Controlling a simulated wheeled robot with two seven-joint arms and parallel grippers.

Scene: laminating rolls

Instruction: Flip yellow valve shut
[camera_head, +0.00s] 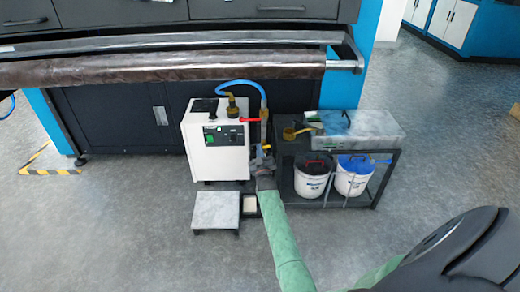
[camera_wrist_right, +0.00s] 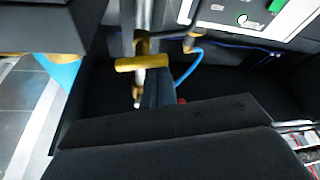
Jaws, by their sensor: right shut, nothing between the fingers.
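The yellow valve (camera_head: 266,147) sits low on a vertical metal pipe beside the white machine. In the right wrist view its yellow handle (camera_wrist_right: 140,63) lies across the pipe (camera_wrist_right: 144,18). My right gripper (camera_head: 263,162) is just below the valve in the head view, and its arm reaches in from the bottom. In the right wrist view its dark fingers (camera_wrist_right: 158,88) are shut and empty, right at the handle. Whether they touch it I cannot tell. My left gripper is not in view.
The white machine (camera_head: 217,150) stands left of the pipe, with a red handle (camera_head: 250,119) above the valve and a blue hose (camera_head: 240,83). A dark cart (camera_head: 284,172) with white buckets (camera_head: 312,182) stands close on the right. A low marble-topped stand (camera_head: 216,210) is in front.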

